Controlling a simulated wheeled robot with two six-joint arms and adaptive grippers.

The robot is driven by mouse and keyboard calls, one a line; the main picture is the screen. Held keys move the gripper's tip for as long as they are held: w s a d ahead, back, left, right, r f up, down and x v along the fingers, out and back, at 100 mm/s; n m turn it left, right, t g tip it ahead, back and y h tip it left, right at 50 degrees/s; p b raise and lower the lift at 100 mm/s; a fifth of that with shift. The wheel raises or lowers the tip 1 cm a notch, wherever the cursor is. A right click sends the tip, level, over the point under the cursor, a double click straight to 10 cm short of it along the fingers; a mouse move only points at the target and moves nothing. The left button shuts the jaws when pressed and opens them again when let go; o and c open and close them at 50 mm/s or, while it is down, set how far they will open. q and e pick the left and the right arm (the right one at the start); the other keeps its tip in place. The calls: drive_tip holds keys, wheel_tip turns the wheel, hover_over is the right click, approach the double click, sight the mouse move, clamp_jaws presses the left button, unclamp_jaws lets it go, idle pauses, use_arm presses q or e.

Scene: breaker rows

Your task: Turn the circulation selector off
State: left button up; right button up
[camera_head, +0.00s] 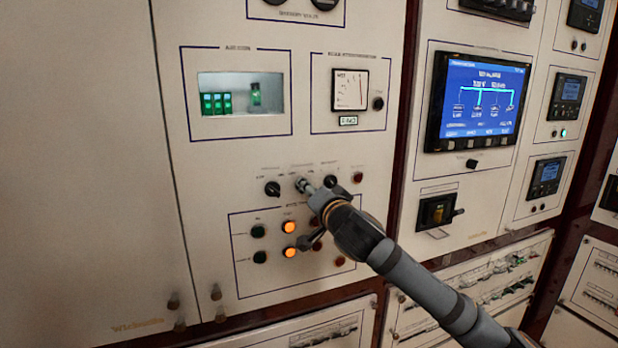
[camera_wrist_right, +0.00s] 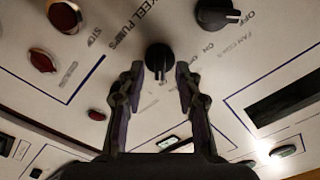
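My right gripper (camera_head: 303,186) reaches in from the lower right to the row of black rotary knobs on the panel. In the right wrist view, its two fingers (camera_wrist_right: 160,78) are apart, on either side of a black knob (camera_wrist_right: 158,59) near their tips. Small gaps show beside the knob, and I see no clear grip on it. Another black knob (camera_wrist_right: 217,15) beside it has OFF, ON and FAN COILS lettering nearby. I cannot read a circulation label in either view. My left gripper is not in view.
In the head view, black knobs stand left (camera_head: 272,188) and right (camera_head: 330,181) of my fingertips, with a red button (camera_head: 358,177) further right. Below is a button block with two lit orange buttons (camera_head: 289,227). A meter (camera_head: 350,90) sits above.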

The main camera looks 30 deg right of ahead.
drive_tip(key=shift+w+f, duration=0.1)
drive_tip(key=shift+w, duration=0.3)
clamp_jaws()
idle(0.4)
drive_tip(key=n+p, duration=0.2)
drive_tip(key=n, duration=0.7)
drive_tip(key=n+p, duration=0.3)
drive_tip(key=n, duration=0.5)
drive_tip(key=shift+a+n, duration=0.2)
drive_tip(key=shift+n, duration=0.2)
drive_tip(key=shift+p, duration=0.3)
